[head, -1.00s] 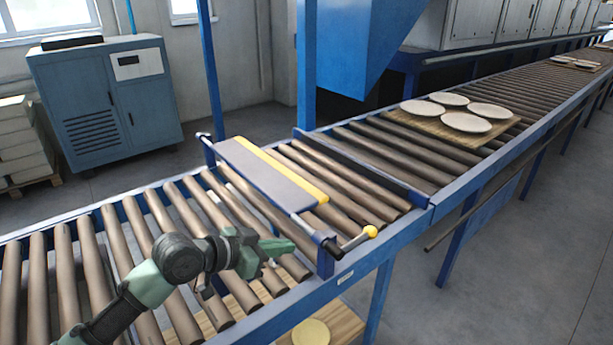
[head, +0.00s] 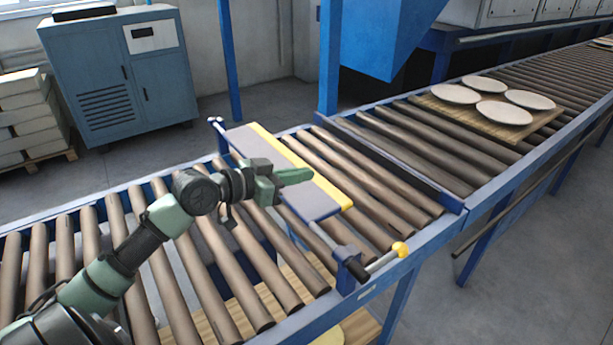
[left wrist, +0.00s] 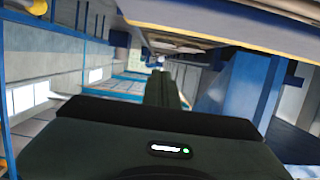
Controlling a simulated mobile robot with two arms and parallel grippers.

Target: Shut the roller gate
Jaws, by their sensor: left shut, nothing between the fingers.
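The roller gate (head: 318,200) is a flat grey panel with a yellow stripe along its far edge, lying about level across the conveyor between blue side posts. A lever with a yellow knob (head: 400,249) sits at its near end. My left gripper (head: 311,175) is shut and empty. In the head view it overlaps the middle of the panel and hides part of it; I cannot tell whether it touches. The left wrist view shows the closed fingers (left wrist: 166,85), with a pale panel edged in yellow above them. My right gripper is not in view.
The brown roller conveyor (head: 208,240) runs from left to back right. A wooden board (head: 475,118) with several pale plates lies on its far rollers. A blue hopper (head: 385,35) hangs behind. A blue cabinet (head: 120,85) stands at the back left.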

